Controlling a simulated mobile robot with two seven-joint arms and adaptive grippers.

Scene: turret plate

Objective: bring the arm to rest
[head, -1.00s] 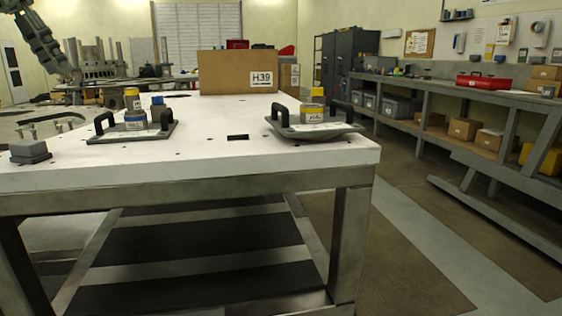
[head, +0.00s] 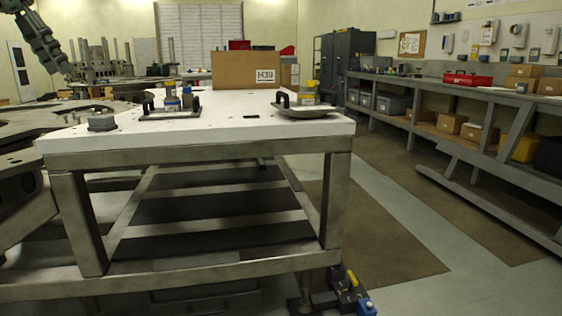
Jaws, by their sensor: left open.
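My left arm comes in at the top left corner, and my left gripper (head: 60,66) hangs at its lower end, above the floor side of the room and left of the white table (head: 215,132). It is open, with nothing seen in it. It is small and dark, so its fingers are hard to make out. It is apart from the tabletop and from the things on it. My right gripper is not in view.
On the table stand two handled trays, left (head: 172,113) and right (head: 300,111), a grey block (head: 102,122) and a cardboard box (head: 240,71). A dark ring-shaped structure (head: 25,122) lies left. A shelved bench (head: 440,92) runs along the right.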

